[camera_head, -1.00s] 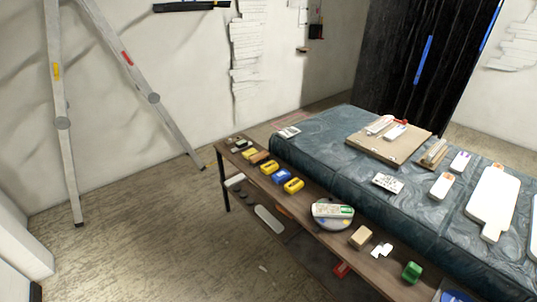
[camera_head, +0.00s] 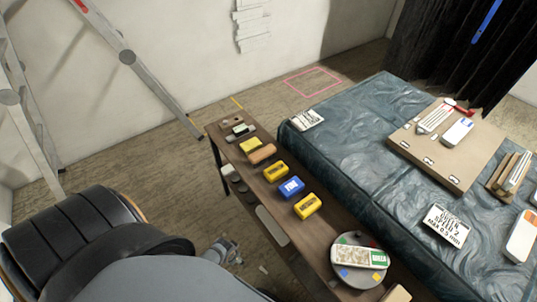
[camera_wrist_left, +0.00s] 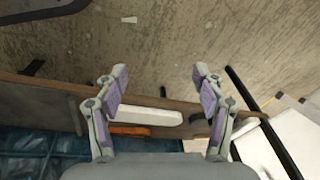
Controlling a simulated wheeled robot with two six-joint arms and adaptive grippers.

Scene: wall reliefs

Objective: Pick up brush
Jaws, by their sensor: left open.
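I cannot tell for certain which thing is the brush. A brown oblong piece (camera_head: 262,153) that may be a brush lies near the far end of the narrow wooden table (camera_head: 318,240). My left gripper (camera_head: 226,252) is low at the left side of this table, partly hidden behind my arm. In the left wrist view my left gripper (camera_wrist_left: 159,76) is open, with nothing between its fingers. Beyond the fingers a white long piece (camera_wrist_left: 143,116) and an orange piece (camera_wrist_left: 129,130) show near the brown board. My right gripper is not in view.
Yellow blocks (camera_head: 276,172) and a blue block (camera_head: 291,188) stand on the narrow table, with a round plate (camera_head: 345,279) nearer. A blue-green covered table (camera_head: 350,155) adjoins on the right. A ladder (camera_head: 140,70) leans at the left. Floor is open left of the table.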

